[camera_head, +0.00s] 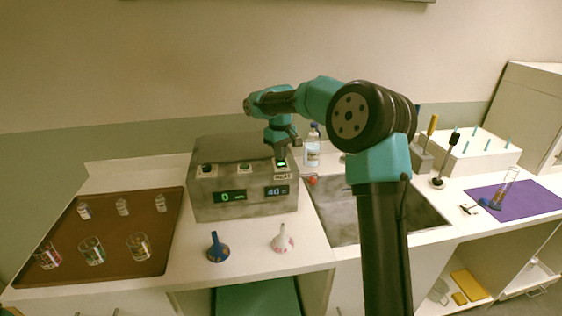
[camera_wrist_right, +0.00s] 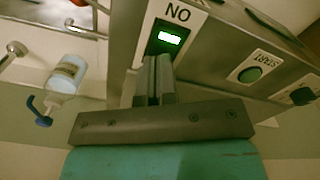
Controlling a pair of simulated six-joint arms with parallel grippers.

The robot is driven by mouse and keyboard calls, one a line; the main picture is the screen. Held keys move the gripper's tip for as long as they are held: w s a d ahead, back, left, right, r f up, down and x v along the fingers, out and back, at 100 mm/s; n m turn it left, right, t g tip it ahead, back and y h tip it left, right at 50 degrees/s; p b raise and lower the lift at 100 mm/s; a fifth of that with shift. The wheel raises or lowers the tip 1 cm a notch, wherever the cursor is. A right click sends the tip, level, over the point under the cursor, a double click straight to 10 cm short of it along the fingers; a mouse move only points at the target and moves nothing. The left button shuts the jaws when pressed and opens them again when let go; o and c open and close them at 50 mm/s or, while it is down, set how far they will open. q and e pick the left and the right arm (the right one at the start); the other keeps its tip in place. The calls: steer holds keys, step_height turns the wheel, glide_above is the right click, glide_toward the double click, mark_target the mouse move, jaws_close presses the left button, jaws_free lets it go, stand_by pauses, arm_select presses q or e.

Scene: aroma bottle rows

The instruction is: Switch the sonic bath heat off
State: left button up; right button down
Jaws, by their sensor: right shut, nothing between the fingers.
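The sonic bath (camera_head: 240,206) is a grey box on the counter, with displays reading 0 and 40. The HEAT label (camera_head: 282,177) is at the right of its top panel. The heat switch (camera_head: 281,164) above that label glows green. In the right wrist view the lit switch (camera_wrist_right: 170,38) sits beside an upside-down ON marking. My right gripper (camera_head: 281,152) is shut and empty over the switch. Its fingertips (camera_wrist_right: 154,62) are right at the switch's lower edge in the wrist view; I cannot tell whether they touch. My left gripper is not in view.
A brown tray (camera_head: 100,265) with glass vessels lies left. A bottle (camera_head: 312,150) stands behind the sink (camera_head: 345,215).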

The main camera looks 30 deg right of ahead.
steer(key=shift+f, duration=0.35)
steer(key=shift+r, duration=0.1)
steer(key=shift+r, duration=3.45)
steer(key=shift+a, duration=0.1)
